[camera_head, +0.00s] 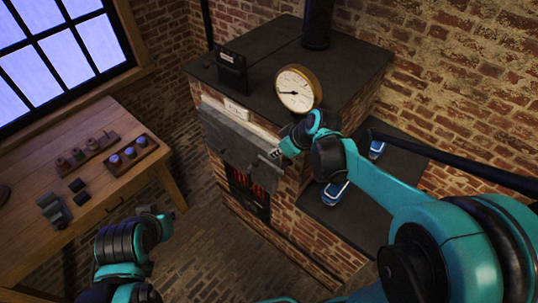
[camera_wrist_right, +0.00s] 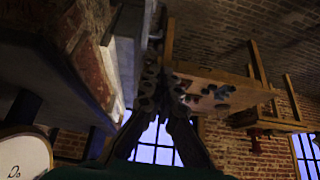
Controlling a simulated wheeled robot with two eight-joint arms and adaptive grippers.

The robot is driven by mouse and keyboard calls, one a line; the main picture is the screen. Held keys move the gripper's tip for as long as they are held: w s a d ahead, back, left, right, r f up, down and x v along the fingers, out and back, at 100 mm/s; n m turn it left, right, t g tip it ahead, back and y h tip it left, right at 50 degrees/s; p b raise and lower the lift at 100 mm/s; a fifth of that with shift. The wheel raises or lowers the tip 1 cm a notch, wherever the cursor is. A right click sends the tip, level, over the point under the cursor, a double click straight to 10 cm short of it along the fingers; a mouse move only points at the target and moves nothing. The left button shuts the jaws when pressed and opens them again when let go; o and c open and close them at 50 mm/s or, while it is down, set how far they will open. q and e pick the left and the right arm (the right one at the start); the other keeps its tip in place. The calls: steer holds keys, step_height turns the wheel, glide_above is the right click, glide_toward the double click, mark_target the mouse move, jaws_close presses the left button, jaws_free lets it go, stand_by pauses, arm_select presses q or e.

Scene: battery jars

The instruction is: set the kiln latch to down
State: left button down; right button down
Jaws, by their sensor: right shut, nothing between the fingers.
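The brick kiln (camera_head: 291,201) stands in the middle of the head view, with a grey door panel (camera_head: 226,135) on its front and glowing bars below. A small dark piece (camera_head: 254,162) on the door may be the latch; its setting is too small to tell. My right gripper (camera_head: 277,153) is shut and empty close against the door's right side, hiding part of it; I cannot tell whether it touches. In the right wrist view its fingers (camera_wrist_right: 163,85) are beside the grey door (camera_wrist_right: 127,45). My left gripper (camera_head: 154,211) is low at left, away from the kiln; its opening is unclear.
A round brass-rimmed gauge (camera_head: 297,89) and a dark box (camera_head: 231,73) stand on the kiln top, with a stovepipe (camera_head: 317,22) behind. A wooden table (camera_head: 90,130) with jars and small blocks is at left. A dark ledge (camera_head: 353,222) holding blue-edged items is at right.

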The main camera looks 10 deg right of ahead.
steer(key=shift+x, duration=2.2)
steer(key=shift+w+a+r, duration=0.1)
steer(key=shift+w+a, duration=0.05)
steer(key=shift+w, duration=0.05)
steer(key=g+h+b, duration=0.4)
steer(key=g, duration=0.1)
glide_above(254, 161)
steer(key=f, duration=0.4)
steer(key=shift+s+d, duration=0.2)
steer(key=shift+s, duration=0.05)
steer(key=shift+w+a+f+b, duration=0.2)
steer(key=shift+f+b, duration=0.25)
steer(key=shift+b, duration=0.1)
steer(key=shift+w+a+f+b, duration=0.15)
steer(key=shift+w+f+b, duration=0.05)
steer(key=shift+f+b, duration=0.2)
steer(key=shift+w+a+f+b, duration=0.15)
steer(key=shift+w+f+b, duration=0.1)
steer(key=shift+f, duration=0.15)
